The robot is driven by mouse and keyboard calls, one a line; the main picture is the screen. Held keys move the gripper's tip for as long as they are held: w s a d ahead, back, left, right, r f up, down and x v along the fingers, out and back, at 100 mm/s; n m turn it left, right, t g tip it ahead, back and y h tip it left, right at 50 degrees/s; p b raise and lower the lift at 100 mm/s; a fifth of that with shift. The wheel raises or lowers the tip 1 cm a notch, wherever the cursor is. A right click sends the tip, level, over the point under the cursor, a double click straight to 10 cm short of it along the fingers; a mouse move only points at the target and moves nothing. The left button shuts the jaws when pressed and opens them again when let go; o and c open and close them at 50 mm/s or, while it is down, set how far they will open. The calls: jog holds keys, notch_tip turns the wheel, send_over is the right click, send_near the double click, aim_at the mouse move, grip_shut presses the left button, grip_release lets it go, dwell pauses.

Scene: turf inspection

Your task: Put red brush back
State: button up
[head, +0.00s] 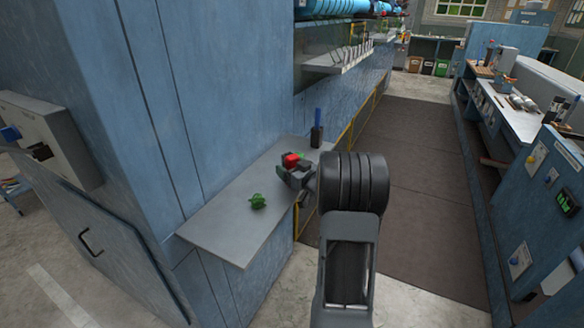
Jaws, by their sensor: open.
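A small red object (290,160), probably the red brush, shows at the end of my arm over the grey shelf (225,222). My gripper (287,172) is open at this red object. Whether the object lies between the fingers or just beyond them cannot be told. A dark holder (317,136) with an upright blue handle (318,116) stands at the shelf's far end. My arm hides part of the shelf's right side.
A green crumpled-looking object (258,201) lies on the middle of the shelf. Another bit of green (299,155) shows behind the red object. A blue cabinet wall (215,100) borders the shelf on the left. A dark floor mat (415,190) lies clear to the right.

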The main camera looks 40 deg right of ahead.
aim_at(291, 155)
jog(key=shift+w, duration=0.2)
jog(key=shift+c, duration=0.4)
jog(key=c, duration=1.1)
jog(key=shift+s+d+r+b, duration=0.1)
jog(key=shift+s+r+b, duration=0.2)
jog(key=shift+r, duration=0.1)
notch_tip(291, 155, up, 6)
jog(key=shift+w+r, duration=0.1)
jog(key=shift+r, duration=0.1)
jog(key=s+d, duration=0.3)
jog(key=s, duration=0.2)
jog(key=s+d+b, duration=0.1)
jog(key=s+d, duration=0.2)
jog(key=s, duration=0.3)
jog(key=s+d+b, duration=0.1)
jog(key=s+d, duration=0.2)
jog(key=s, duration=0.3)
jog(key=shift+s+d+f, duration=0.1)
jog(key=shift+s+d, duration=0.1)
jog(key=shift+s, duration=0.05)
